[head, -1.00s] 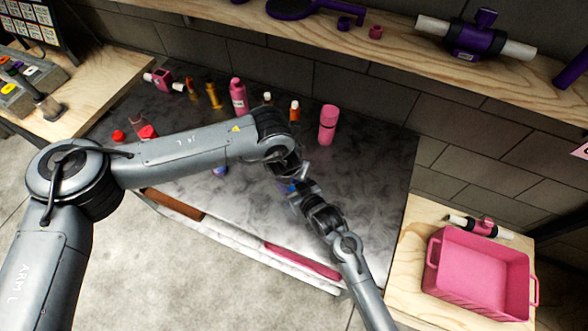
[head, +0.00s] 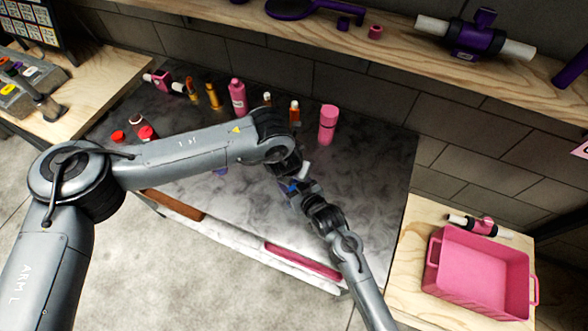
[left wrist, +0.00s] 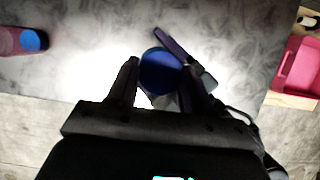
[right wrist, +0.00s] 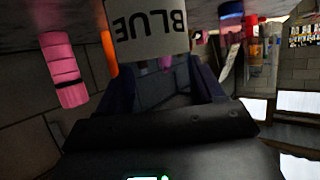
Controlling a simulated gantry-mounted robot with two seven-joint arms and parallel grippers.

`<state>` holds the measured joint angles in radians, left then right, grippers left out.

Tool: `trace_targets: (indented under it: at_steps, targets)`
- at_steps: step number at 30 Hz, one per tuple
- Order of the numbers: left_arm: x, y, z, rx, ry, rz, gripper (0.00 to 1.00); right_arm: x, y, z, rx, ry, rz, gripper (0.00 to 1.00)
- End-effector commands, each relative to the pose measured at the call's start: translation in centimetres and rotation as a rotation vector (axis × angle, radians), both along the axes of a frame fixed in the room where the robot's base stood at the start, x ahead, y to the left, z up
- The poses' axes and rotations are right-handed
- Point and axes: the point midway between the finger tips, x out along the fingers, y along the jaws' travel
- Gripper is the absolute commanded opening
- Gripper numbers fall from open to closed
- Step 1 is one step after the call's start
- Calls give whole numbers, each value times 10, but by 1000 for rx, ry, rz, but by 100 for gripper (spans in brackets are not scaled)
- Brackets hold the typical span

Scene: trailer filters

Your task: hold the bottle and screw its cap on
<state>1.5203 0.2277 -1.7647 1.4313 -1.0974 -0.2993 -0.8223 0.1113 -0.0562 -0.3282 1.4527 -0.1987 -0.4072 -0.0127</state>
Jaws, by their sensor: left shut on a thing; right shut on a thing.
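In the left wrist view my left gripper (left wrist: 160,85) is shut on a round blue cap (left wrist: 160,72), seen from above. In the right wrist view my right gripper (right wrist: 152,70) is shut on a white bottle (right wrist: 150,32), whose label reads BLUE upside down in that picture. In the head view the left gripper (head: 293,186) and right gripper (head: 304,194) meet above the dark table, and my left wrist hides most of bottle and cap. I cannot tell whether the cap sits fully on the neck.
Several bottles, including a tall pink one (head: 328,125), stand along the table's back. Red-capped containers (head: 146,132) stand at the left. A pink bin (head: 480,275) is on the right bench. The shelf (head: 400,40) overhangs the back. The table's right part is clear.

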Motion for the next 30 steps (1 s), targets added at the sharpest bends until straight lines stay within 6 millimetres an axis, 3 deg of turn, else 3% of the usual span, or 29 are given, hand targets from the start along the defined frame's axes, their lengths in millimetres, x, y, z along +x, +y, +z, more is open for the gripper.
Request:
trace_targets:
  at_steps: [1,18,19,20,30]
  targets:
    - [-7,3,-14,14,19,-4,22,4,2,9,3,-22,2,13]
    - [-4,4,-15,12,12,4,22,3,6,9,2,-25,12,13]
    - [-4,4,-15,12,12,4,53,3,6,9,1,-26,13,13]
    - [-4,4,-15,12,12,4,58,3,6,9,2,-26,13,13]
    - [-3,4,-15,11,11,5,58,2,8,9,2,-27,17,13]
